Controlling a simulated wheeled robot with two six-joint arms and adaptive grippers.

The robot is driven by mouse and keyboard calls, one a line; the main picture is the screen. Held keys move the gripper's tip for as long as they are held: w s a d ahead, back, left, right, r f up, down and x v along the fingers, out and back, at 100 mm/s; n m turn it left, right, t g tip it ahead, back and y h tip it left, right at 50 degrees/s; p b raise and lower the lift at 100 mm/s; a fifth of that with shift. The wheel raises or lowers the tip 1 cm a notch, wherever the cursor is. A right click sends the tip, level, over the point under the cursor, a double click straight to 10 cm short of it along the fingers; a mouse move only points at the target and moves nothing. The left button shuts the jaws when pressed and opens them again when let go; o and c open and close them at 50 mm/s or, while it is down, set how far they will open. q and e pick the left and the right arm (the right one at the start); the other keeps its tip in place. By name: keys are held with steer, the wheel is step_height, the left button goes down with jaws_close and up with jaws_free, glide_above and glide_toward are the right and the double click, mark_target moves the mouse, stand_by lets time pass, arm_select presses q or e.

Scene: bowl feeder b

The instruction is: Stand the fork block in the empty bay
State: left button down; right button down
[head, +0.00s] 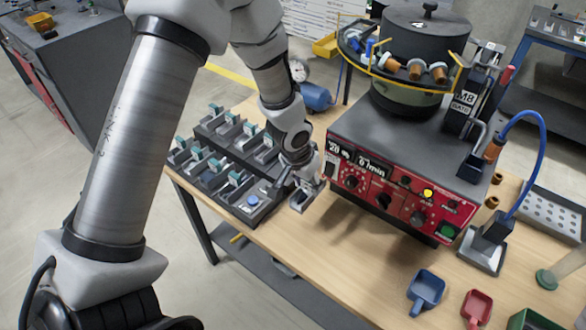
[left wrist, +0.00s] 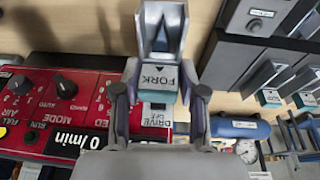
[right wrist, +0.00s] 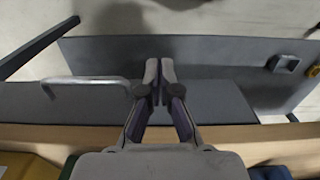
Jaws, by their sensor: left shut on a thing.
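In the head view the block (head: 303,199) is by the front right end of the dark two-tier rack (head: 262,212), left of the red control panel. Whether its base touches the table is unclear. Several grey blocks with teal labels stand in the rack. The empty bay cannot be told surely, since my left arm hides part of the rack. My right gripper (right wrist: 159,82) is shut and empty, away from the block.
The bowl feeder's red panel (head: 385,190) stands close right of the held block. A blue cylinder (head: 316,97) and gauge (head: 299,70) are behind the rack. A blue scoop (head: 426,288) and red scoop (head: 476,308) lie at front right. The table's front middle is bare.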

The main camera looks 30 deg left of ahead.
arm_select(q)
steer(key=w+a+p, duration=0.1)
steer(key=w+a, duration=0.3)
steer(key=w+a+f+p, duration=0.1)
steer(key=w+a, duration=0.3)
steer(key=w+a+f, duration=0.1)
steer(key=w+a, duration=0.3)
steer(key=shift+a+p, duration=0.4)
step_height(320, 180, down, 3)
steer(key=shift+s+d+r+p, duration=0.1)
steer(key=shift+d+p, duration=0.05)
steer(key=shift+p, duration=0.25)
steer(key=shift+f, duration=0.5)
steer(key=c, duration=0.7)
jaws_free()
steer(key=shift+o, duration=0.2)
